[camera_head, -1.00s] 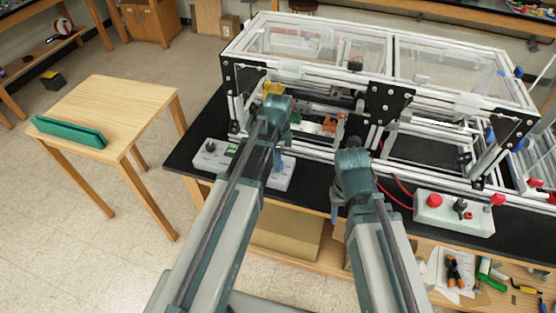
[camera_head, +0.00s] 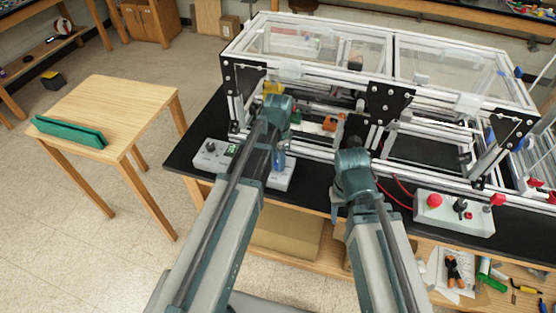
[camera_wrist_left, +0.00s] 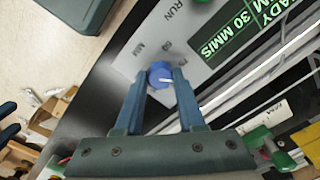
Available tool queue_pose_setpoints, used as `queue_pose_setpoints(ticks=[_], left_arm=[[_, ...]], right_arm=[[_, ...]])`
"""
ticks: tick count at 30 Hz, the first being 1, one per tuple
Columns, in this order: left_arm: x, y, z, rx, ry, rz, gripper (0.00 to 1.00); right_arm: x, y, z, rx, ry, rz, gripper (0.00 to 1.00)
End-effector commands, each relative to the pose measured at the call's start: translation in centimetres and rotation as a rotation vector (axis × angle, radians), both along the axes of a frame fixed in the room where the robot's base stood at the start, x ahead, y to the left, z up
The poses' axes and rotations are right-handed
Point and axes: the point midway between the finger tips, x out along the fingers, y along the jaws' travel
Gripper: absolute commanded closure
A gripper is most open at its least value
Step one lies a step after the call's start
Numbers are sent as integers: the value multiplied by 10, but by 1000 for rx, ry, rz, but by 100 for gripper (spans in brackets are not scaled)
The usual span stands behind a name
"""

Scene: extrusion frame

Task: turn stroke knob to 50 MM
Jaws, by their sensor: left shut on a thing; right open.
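The stroke knob (camera_wrist_left: 160,72) is a round blue knob with a white pointer line, on the light grey control panel (camera_wrist_left: 135,40). In the left wrist view, my left gripper (camera_wrist_left: 159,80) is shut on it, one blue finger on each side. The pointer line points roughly to the picture's right. Scale marks and "MM" are printed beside the knob, too small to read fully. In the head view, my left gripper (camera_head: 278,160) is at the panel's right part; the arm hides the knob. My right gripper (camera_head: 337,212) is open and empty, away from the panel.
The extrusion frame (camera_head: 395,42) stands behind the panel. A second control box (camera_head: 452,213) with a red button sits at the right. A small wooden table (camera_head: 120,105) is at the left.

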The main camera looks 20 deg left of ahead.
Motion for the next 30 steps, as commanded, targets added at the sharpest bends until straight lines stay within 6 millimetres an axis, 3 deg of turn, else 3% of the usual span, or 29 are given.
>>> queue_pose_setpoints(ticks=[30], left_arm=[[0, 0, 0, 0, 0, 965, 100]], right_arm=[[0, 0, 0, 0, 0, 0, 50]])
